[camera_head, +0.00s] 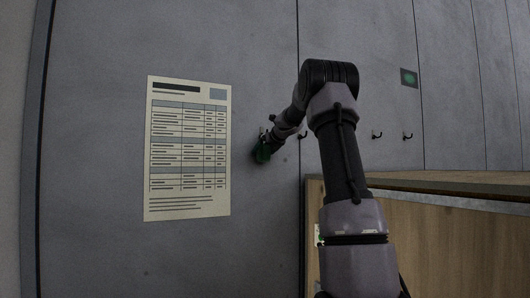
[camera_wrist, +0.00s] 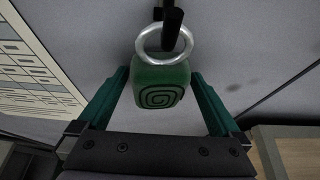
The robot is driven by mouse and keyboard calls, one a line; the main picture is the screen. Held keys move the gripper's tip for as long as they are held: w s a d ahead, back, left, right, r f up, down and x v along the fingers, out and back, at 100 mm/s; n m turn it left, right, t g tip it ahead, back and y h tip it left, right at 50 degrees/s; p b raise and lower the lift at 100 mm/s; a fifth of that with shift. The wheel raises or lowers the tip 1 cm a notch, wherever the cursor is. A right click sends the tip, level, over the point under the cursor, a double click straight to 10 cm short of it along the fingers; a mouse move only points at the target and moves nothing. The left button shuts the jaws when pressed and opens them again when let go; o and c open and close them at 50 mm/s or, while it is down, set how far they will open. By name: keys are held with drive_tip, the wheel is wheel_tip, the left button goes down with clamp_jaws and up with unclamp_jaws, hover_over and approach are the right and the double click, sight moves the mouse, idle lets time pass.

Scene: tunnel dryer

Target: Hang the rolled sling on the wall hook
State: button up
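The green rolled sling (camera_wrist: 160,84) hangs below its pale metal ring (camera_wrist: 141,44), with its spiral end facing the wrist camera. A dark wall hook (camera_wrist: 172,22) reaches down over the top of the ring, and its tip shows inside the ring opening. The ring appears to be on the hook. My gripper (camera_wrist: 159,77) has its two teal fingers on either side of the sling, with gaps visible on both sides. In the head view the sling (camera_head: 262,154) is small against the wall, partly behind my gripper (camera_head: 270,145).
A printed chart (camera_head: 188,150) is on the wall left of the sling. Other hooks (camera_head: 376,134) stand in a row to the right. A dark plate with a green spot (camera_head: 409,78) is above them. A wooden box or counter (camera_head: 430,240) fills the lower right.

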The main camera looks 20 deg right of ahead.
drive_tip(key=shift+s, duration=0.1)
drive_tip(key=s+a+r+m+t+h, duration=0.1)
drive_tip(key=s+a+r+m+t, duration=0.1)
drive_tip(key=s+r+m, duration=0.45)
drive_tip(key=s+a+r+m+t+h, duration=0.1)
drive_tip(key=s+a+r+m, duration=0.25)
drive_tip(key=s+m, duration=0.5)
drive_tip(key=s+a+f+m+g+h, duration=0.1)
drive_tip(key=s+a+f+m+g, duration=0.15)
drive_tip(key=s+f+m, duration=0.7)
drive_tip(key=s+a+f+m+g+h, duration=0.1)
drive_tip(key=s+a+f+m+g, duration=0.15)
drive_tip(key=s+f+m, duration=0.6)
drive_tip(key=s+a+f+m+g+y, duration=0.2)
drive_tip(key=s+a+f+m+y, duration=0.1)
drive_tip(key=s, duration=0.5)
drive_tip(key=s+a+f+m+g+y, duration=0.2)
drive_tip(key=s+a+f+m, duration=0.2)
drive_tip(key=s+a, duration=0.3)
drive_tip(key=shift+s+a+f+m+y, duration=0.3)
drive_tip(key=shift+s+f+y, duration=0.1)
drive_tip(key=shift+f, duration=0.2)
